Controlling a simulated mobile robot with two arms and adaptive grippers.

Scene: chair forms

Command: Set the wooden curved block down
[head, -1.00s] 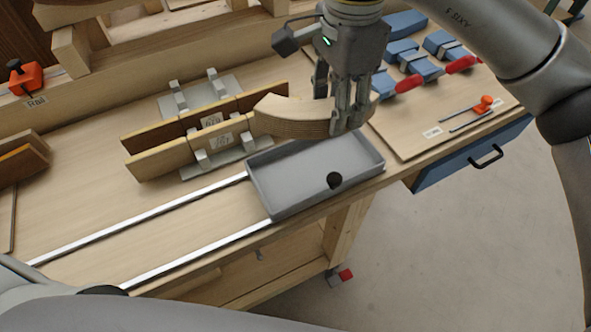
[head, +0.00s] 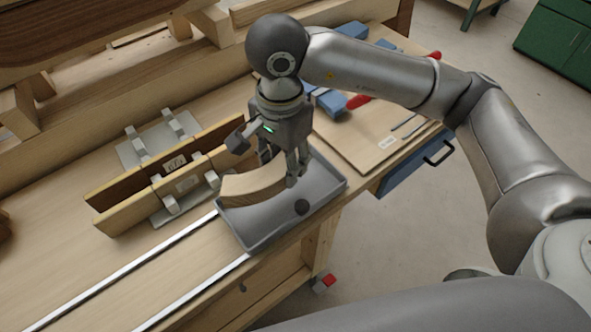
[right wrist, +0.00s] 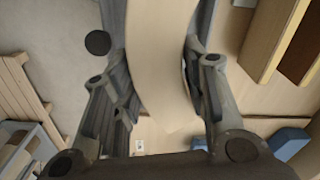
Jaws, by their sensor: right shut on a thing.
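The wooden curved block (head: 252,186) is pale and arc-shaped. It is in my right gripper (head: 280,172), whose fingers straddle its right part in the head view. The block is over the left part of the grey tray (head: 327,188); whether it touches the tray floor I cannot tell. In the right wrist view the block (right wrist: 160,60) runs between the two fingers of the right gripper (right wrist: 162,95). My left gripper is not in view.
A wooden mitre-like fixture (head: 135,208) with metal brackets stands left of the tray. Two metal rails (head: 110,275) run along the bench. A wooden board (head: 375,140) lies right of the tray, above a blue drawer (head: 405,172).

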